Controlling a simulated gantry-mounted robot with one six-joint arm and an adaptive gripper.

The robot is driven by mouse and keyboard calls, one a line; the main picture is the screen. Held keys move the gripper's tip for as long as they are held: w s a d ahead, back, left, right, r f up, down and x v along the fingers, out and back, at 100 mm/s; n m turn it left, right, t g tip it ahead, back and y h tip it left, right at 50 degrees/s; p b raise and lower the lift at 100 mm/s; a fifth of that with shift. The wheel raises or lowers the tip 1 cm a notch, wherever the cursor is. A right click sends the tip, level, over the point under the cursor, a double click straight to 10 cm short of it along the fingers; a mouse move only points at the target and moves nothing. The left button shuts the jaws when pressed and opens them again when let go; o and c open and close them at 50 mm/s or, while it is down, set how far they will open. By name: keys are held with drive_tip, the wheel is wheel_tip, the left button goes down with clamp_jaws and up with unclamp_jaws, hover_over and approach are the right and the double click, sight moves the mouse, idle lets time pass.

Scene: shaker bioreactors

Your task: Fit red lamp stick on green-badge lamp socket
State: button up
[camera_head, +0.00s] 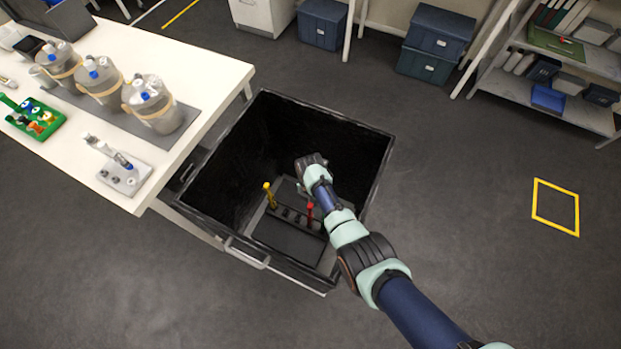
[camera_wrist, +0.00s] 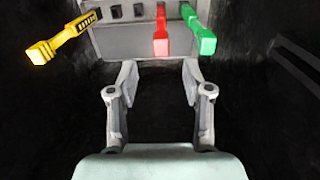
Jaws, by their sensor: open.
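The red lamp stick (camera_wrist: 161,36) stands in a grey rack (camera_wrist: 128,40) inside a dark open bin, with the green stick (camera_wrist: 199,32) to its right and the yellow stick (camera_wrist: 62,38) to its left. The red stick (camera_head: 309,212) and yellow stick (camera_head: 269,194) also show in the head view; my arm likely hides the green one there. My gripper (camera_wrist: 158,75) is open and empty, its fingers below the red stick in the wrist view and apart from it. I cannot make out a green-badge lamp socket for certain.
The bin (camera_head: 371,132) has high dark walls around my arm. The white table (camera_head: 215,75) at left holds several metal vessels (camera_head: 152,100), a small device (camera_head: 124,168) and a green board (camera_head: 33,119). Shelves (camera_head: 590,115) stand at back right.

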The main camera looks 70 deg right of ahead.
sight(310, 206)
wheel_tip(310, 206, down, 8)
drive_tip(key=b, duration=0.5)
drive_tip(key=shift+b, duration=0.3)
drive_tip(key=shift+a, duration=0.1)
clamp_jaws()
drive_tip(key=shift+r, duration=0.2)
drive_tip(key=shift+r+p, duration=0.45)
drive_tip(key=shift+p, duration=0.2)
drive_tip(key=shift+r, duration=0.15)
